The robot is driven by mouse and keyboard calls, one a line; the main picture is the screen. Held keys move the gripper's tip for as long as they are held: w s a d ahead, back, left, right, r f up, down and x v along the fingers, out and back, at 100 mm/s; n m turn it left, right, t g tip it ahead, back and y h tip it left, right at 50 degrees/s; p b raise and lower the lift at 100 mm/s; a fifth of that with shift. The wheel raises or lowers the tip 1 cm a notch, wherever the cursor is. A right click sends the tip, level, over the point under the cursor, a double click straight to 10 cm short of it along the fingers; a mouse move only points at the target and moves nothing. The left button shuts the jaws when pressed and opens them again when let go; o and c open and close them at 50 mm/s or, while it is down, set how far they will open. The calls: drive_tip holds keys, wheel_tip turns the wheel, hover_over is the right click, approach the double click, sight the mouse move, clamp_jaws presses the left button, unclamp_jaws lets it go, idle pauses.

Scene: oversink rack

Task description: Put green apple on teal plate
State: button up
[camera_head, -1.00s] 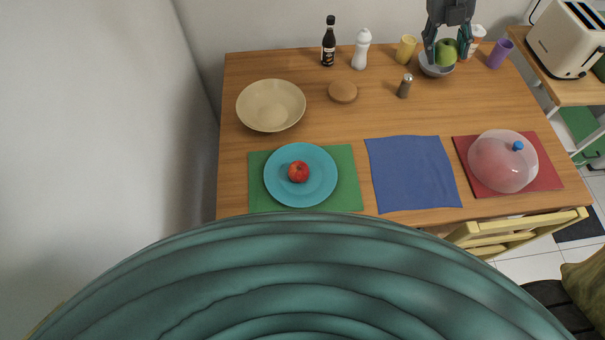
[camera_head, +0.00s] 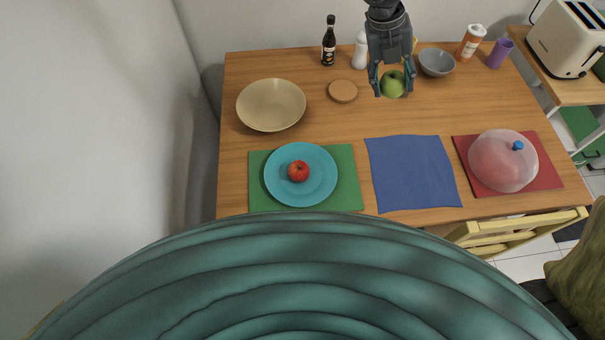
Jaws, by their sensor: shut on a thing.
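The green apple (camera_head: 392,84) is between the fingers of my gripper (camera_head: 391,88), which is shut on it and holds it over the back middle of the table. The teal plate (camera_head: 320,195) lies on a green placemat at the front left, to the left of and nearer than my gripper. A red apple (camera_head: 298,171) sits on the plate near its middle.
A beige bowl (camera_head: 270,104), a wooden disc (camera_head: 343,91), a dark bottle (camera_head: 329,42) and an empty grey bowl (camera_head: 437,62) stand on the table (camera_head: 330,122). A blue cloth (camera_head: 412,174) lies flat at the front. A clear dome (camera_head: 503,162) covers the red mat.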

drive_tip(key=s+a+f+b, duration=0.2)
drive_tip(key=a+f, duration=0.3)
drive_tip(key=s+a+f+b, duration=0.2)
drive_tip(key=s+a+f, duration=0.1)
drive_tip(key=a+f, duration=0.3)
drive_tip(key=s+a+f+b, duration=0.2)
drive_tip(key=s+a+f, duration=0.1)
drive_tip(key=a+f, duration=0.2)
drive_tip(key=shift+s+a+f+b, duration=0.1)
drive_tip(key=shift+s+a+b, duration=0.1)
drive_tip(key=shift+a, duration=0.2)
drive_tip(key=shift+s+a+f+b, duration=0.1)
drive_tip(key=shift+a+b, duration=0.1)
drive_tip(key=shift+a, duration=0.15)
drive_tip(key=shift+f, duration=0.7)
idle(1.0)
drive_tip(key=o, duration=1.1)
drive_tip(key=v, duration=1.2)
drive_tip(key=shift+r, duration=0.15)
